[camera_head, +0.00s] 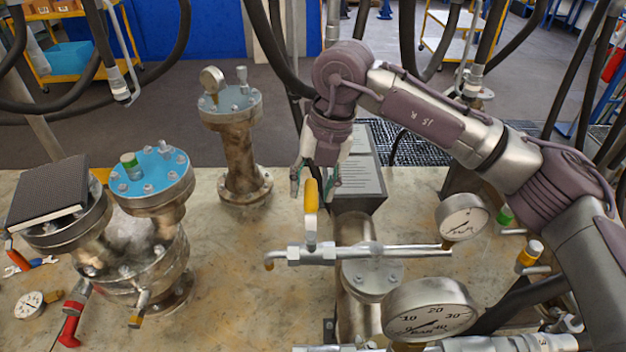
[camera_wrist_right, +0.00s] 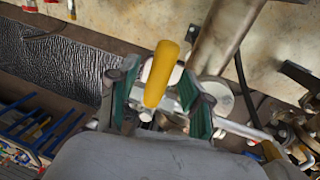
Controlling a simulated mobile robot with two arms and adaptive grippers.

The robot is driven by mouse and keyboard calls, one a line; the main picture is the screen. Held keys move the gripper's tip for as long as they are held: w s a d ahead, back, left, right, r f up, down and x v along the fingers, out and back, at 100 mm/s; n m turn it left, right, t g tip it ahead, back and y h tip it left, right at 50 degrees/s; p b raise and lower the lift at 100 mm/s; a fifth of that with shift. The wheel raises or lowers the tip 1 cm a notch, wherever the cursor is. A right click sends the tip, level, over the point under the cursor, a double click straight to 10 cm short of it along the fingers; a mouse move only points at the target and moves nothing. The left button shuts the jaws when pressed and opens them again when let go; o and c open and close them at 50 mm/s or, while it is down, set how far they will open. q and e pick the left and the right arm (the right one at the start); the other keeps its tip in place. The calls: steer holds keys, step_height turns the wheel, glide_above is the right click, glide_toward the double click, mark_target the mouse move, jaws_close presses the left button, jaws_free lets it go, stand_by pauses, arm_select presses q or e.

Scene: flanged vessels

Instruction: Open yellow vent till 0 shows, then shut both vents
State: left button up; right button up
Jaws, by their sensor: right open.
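The yellow vent handle (camera_head: 311,195) stands upright on a valve in a horizontal pipe (camera_head: 350,252). It also shows in the right wrist view (camera_wrist_right: 160,75). My right gripper (camera_head: 315,182) is open just above and around the handle's upper part, a green-padded finger on each side; I cannot tell whether either touches it. The pipe leads to a round gauge (camera_head: 462,217), whose reading is too small to tell. A larger gauge (camera_head: 430,309) stands nearer, with printed numbers; its exact reading is unclear. A second vent handle is not clearly identifiable. My left gripper is out of view.
A dark grey box (camera_head: 358,182) with a printed plate is close behind my right gripper. Flanged vessels (camera_head: 125,250) stand at left, with a black book-like block (camera_head: 47,193) on top. A red-handled valve (camera_head: 72,315) and a small dial (camera_head: 30,304) are at front left.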

steer(key=shift+w+f, duration=0.1)
jaws_close()
stand_by(0.4)
